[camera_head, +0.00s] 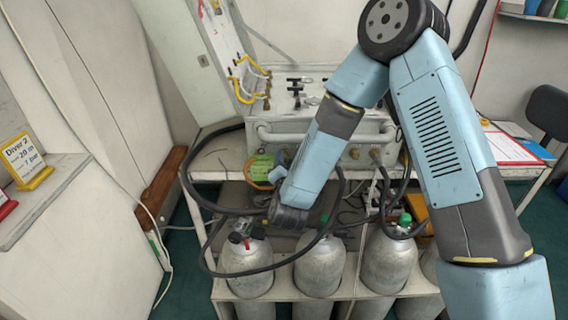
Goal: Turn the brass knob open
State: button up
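Small brass-coloured round parts show on the front of the air panel (320,131), below its rail, right of my forearm. One is a brass part (376,153) near the panel's right side. I cannot tell which is the brass knob or how far it is turned. My arm reaches down across the panel, and its dark wrist end is low in front of the bench, just above the gas cylinders. My gripper's fingers cannot be made out there, among dark hoses and valves, and nothing held is visible.
Grey gas cylinders (319,268) stand in a rack below, some with green valve tops. A black hose (213,254) loops in front of the bench. The open lid (188,55) rises at left. A yellow-framed card (25,161) stands on the left counter.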

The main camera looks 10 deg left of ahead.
jog(key=shift+c, duration=0.2)
grip_shut()
jog(key=shift+f+n, duration=0.1)
jog(key=shift+n, duration=8.3)
jog(key=shift+h, duration=0.3)
jog(key=shift+s, duration=0.1)
